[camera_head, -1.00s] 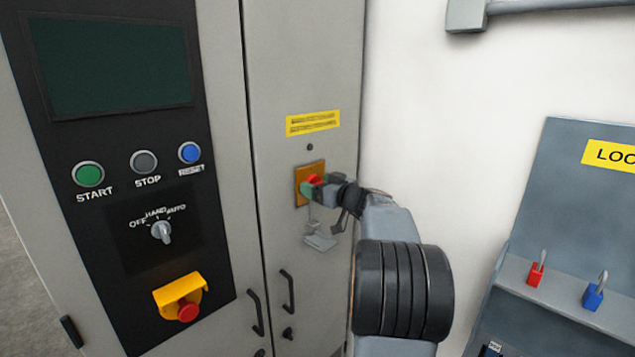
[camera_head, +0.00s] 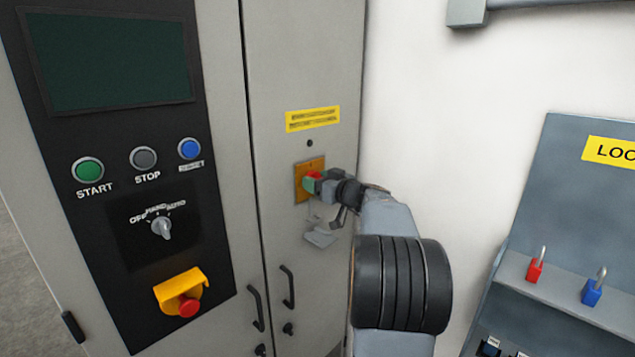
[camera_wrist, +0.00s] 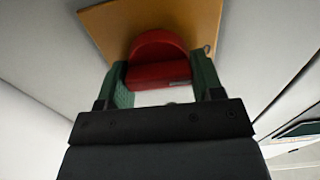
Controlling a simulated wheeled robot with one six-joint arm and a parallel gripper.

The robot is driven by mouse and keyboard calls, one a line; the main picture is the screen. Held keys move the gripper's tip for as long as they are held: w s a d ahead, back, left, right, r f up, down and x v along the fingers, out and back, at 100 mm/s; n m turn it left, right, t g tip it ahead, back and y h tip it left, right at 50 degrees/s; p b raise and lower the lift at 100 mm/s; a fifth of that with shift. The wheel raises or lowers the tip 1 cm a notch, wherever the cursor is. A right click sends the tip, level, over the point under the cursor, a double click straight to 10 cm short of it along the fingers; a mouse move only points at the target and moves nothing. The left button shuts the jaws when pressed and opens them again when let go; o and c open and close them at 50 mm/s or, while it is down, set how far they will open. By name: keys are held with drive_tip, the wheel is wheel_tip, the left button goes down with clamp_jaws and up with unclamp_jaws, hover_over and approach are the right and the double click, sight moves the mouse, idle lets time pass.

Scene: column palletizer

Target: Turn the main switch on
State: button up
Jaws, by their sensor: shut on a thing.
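The main switch has a red handle (camera_wrist: 158,62) on an orange-yellow plate (camera_wrist: 125,22) on the grey cabinet door. In the head view the plate (camera_head: 300,185) shows at the middle, with the red handle (camera_head: 314,175) partly hidden by my gripper. My gripper (camera_wrist: 160,88) is shut on the red handle, with one green fingertip on each side of it. It also shows in the head view (camera_head: 318,184), reaching in from the right. The handle's exact angle is hard to tell.
A grey panel with a yellow label (camera_head: 313,119) is above the switch. A black control panel with buttons, a selector (camera_head: 161,228) and a red emergency stop (camera_head: 187,305) is left. A lockout board (camera_head: 575,240) with red and blue padlocks stands right. Door handles (camera_head: 287,287) project below.

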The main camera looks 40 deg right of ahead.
drive_tip(key=shift+f+m+b, duration=0.2)
drive_tip(key=shift+m+b, duration=0.1)
drive_tip(key=shift+b, duration=0.25)
drive_tip(key=m+b, duration=0.2)
drive_tip(key=b, duration=0.1)
drive_tip(key=shift+f, duration=0.15)
drive_tip(key=m+b, duration=0.4)
drive_tip(key=m, duration=0.1)
drive_tip(key=shift+d+b, duration=0.2)
drive_tip(key=shift+b, duration=0.1)
drive_tip(key=m+b, duration=0.1)
drive_tip(key=m, duration=0.8)
drive_tip(key=shift+m, duration=0.7)
drive_tip(key=o, duration=0.9)
